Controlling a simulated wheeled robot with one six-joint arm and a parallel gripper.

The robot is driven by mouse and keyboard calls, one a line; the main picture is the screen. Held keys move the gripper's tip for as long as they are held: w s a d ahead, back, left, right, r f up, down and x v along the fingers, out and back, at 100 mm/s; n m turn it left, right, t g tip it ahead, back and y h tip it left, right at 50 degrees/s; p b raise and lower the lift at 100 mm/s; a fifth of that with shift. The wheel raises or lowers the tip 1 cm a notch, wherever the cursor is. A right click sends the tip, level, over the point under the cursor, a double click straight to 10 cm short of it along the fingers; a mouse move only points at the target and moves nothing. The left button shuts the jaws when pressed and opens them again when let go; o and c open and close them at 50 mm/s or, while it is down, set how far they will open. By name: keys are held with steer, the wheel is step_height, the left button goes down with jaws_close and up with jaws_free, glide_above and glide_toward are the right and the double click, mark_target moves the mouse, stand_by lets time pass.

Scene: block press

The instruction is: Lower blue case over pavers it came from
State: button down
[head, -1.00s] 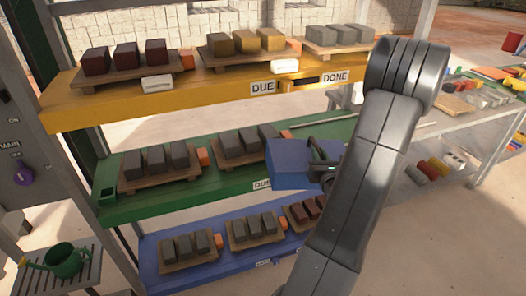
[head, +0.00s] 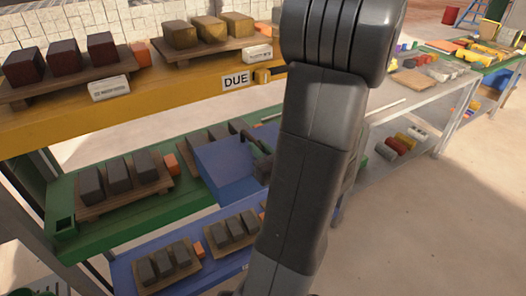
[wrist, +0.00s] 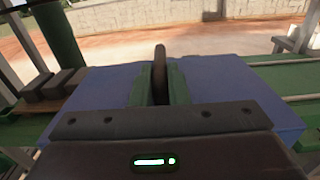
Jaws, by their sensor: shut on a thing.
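The blue case (head: 222,168) hangs at the green shelf, held by my gripper (head: 262,160) from its right side in the head view. In the wrist view the case (wrist: 225,85) spreads wide below my gripper (wrist: 160,85), which is shut on a dark upright handle on it. Grey pavers (head: 194,140) on a pallet on the green shelf show just behind and left of the case. The case hides part of that pallet, and I cannot tell whether it touches the pavers. Two dark pavers (wrist: 52,83) lie left of the case in the wrist view.
Another pallet of three grey pavers (head: 120,176) stands left on the green shelf (head: 85,235), with an orange block (head: 171,163) beside it. The yellow shelf (head: 190,85) is above, with red and tan pavers. The blue shelf (head: 125,270) below holds more grey pavers.

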mark_target(245, 147)
steer(key=shift+p+x, duration=0.5)
steer(key=shift+x, duration=5.25)
steer(key=shift+w+a+f+p, duration=0.2)
steer(key=shift+w+a+f, duration=0.25)
steer(key=shift+w+a, duration=0.85)
steer(key=shift+w+a+f+p, duration=0.15)
steer(key=shift+w+a+f, duration=0.55)
steer(key=shift+w, duration=1.1)
steer(key=shift+w+a+f+p, duration=0.25)
steer(key=shift+w+a, duration=0.95)
steer(key=shift+w, duration=0.35)
steer(key=shift+f+b, duration=1.05)
steer(key=shift+b, duration=0.15)
steer(key=shift+f+b, duration=0.3)
steer(key=shift+b, duration=0.05)
steer(key=c, duration=1.3)
jaws_free()
steer(key=b+v, duration=0.2)
steer(key=v, duration=1.2)
steer(key=shift+w, duration=0.1)
